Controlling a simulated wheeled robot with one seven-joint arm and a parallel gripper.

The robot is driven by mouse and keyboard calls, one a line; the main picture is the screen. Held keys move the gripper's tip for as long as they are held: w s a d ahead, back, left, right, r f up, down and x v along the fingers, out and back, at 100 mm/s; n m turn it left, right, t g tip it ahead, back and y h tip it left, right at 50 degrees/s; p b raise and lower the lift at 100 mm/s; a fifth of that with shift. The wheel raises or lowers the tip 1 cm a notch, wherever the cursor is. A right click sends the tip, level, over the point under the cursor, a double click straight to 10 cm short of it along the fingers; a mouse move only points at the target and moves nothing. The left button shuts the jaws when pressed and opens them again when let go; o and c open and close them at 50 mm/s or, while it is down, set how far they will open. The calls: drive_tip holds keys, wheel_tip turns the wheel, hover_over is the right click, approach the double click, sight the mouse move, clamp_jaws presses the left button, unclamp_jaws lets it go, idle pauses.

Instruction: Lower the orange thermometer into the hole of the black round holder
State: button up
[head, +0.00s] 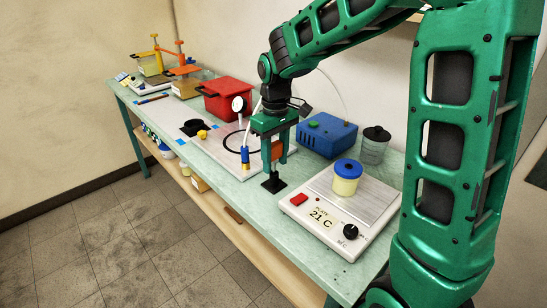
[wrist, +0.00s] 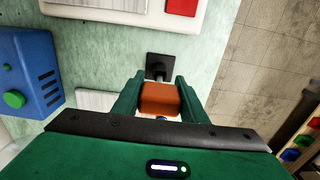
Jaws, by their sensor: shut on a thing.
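My gripper (head: 277,154) is shut on an orange block-shaped piece, the visible part of the orange thermometer (head: 277,149). It also shows between the two green fingers in the wrist view (wrist: 159,98). The thermometer's lower end and the holder's hole cannot be made out. I cannot tell whether the two touch.
A white hotplate (head: 322,217) carrying a blue-lidded jar (head: 346,178) stands right of the holder. A blue box (head: 327,136) and grey jar (head: 374,146) stand behind.

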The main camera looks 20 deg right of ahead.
drive_tip(key=shift+f, duration=0.4)
drive_tip(key=o, duration=1.1)
drive_tip(key=shift+r, duration=0.1)
wheel_tip(320, 180, up, 10)
drive_tip(key=shift+r, duration=0.25)
drive_tip(key=s+d+f+m, duration=0.2)
drive_tip(key=s+d+m, duration=0.4)
drive_tip(key=s+d, duration=0.75)
drive_tip(key=s+d+f+m, duration=0.1)
drive_tip(key=s+f, duration=0.1)
drive_tip(key=s, duration=0.3)
drive_tip(key=s+d+f+m, duration=0.1)
drive_tip(key=s+f+m, duration=0.1)
drive_tip(key=s, duration=0.4)
drive_tip(key=s+d+f+m, duration=0.1)
drive_tip(key=s+f+m, duration=0.1)
drive_tip(key=s, duration=0.3)
drive_tip(key=shift+s+d, duration=0.25)
drive_tip(key=shift+d, duration=0.1)
